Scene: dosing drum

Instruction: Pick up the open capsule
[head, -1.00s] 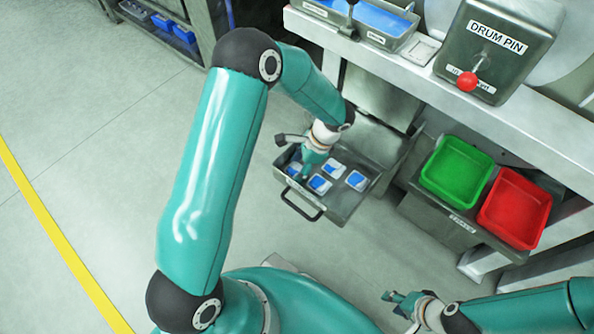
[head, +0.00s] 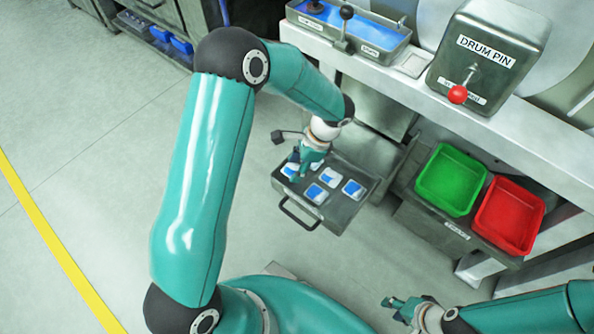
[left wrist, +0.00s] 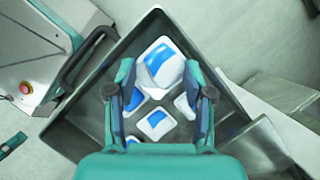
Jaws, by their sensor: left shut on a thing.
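My left gripper (head: 297,172) is over the left part of an open metal drawer (head: 345,218). In the left wrist view, its two fingers (left wrist: 160,76) are on either side of a white capsule with a blue face (left wrist: 163,66), and the gripper is shut on it. This capsule looks larger and nearer than the others. Several similar white-and-blue capsules lie in the drawer, including one at the front (head: 316,194) and one at the right (head: 353,189). I cannot tell which capsule is open. My right gripper (head: 397,303) is at the lower right, away from the drawer; its opening is unclear.
A green bin (head: 451,180) and a red bin (head: 508,215) stand right of the drawer.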

